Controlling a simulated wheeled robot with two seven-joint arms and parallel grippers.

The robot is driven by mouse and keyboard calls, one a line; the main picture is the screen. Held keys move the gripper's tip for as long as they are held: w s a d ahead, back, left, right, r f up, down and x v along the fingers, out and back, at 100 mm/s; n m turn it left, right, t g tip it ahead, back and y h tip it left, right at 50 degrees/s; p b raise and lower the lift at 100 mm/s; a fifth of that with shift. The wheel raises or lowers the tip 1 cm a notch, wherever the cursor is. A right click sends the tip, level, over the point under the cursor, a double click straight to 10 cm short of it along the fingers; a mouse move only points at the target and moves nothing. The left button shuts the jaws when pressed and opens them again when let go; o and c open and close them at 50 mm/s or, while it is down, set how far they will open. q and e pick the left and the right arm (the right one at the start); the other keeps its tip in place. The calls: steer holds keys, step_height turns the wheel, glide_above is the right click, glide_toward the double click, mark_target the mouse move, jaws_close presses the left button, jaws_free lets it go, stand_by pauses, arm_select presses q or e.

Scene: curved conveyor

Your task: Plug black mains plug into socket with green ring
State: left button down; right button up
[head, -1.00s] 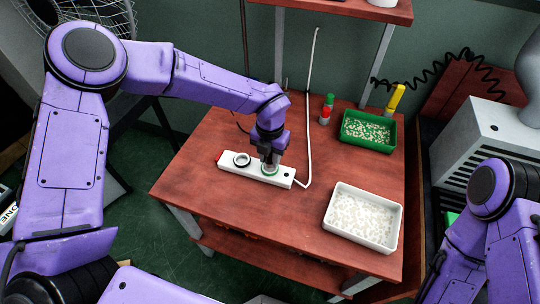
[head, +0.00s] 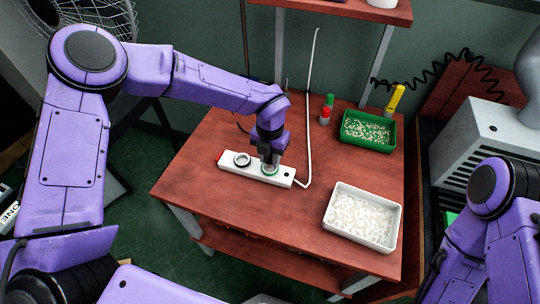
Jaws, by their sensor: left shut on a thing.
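A white power strip (head: 228,168) lies on the red-brown table. One socket near its left part has a black ring (head: 242,159). The socket with the green ring (head: 271,172) is to the right of it, directly under my left gripper (head: 270,163). My left gripper points down and is shut on the black mains plug, which is mostly hidden by the fingers. I cannot tell how deep the plug sits in the socket. My right arm shows at the lower right, but its gripper is out of view.
A white tray (head: 333,231) stands at the front right, a green tray (head: 368,145) at the back right. A red and green bottle (head: 326,109) and a yellow one (head: 395,99) stand behind. The table's front left is clear.

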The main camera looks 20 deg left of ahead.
stand_by(0.3)
arm_select(q)
steer(key=shift+f+b, duration=0.5)
steer(key=shift+f, duration=0.45)
steer(key=c, duration=0.7)
jaws_free()
steer(key=shift+c, duration=0.2)
step_height(320, 180, up, 11)
steer(key=shift+f+b, duration=0.15)
steer(key=shift+b, duration=0.35)
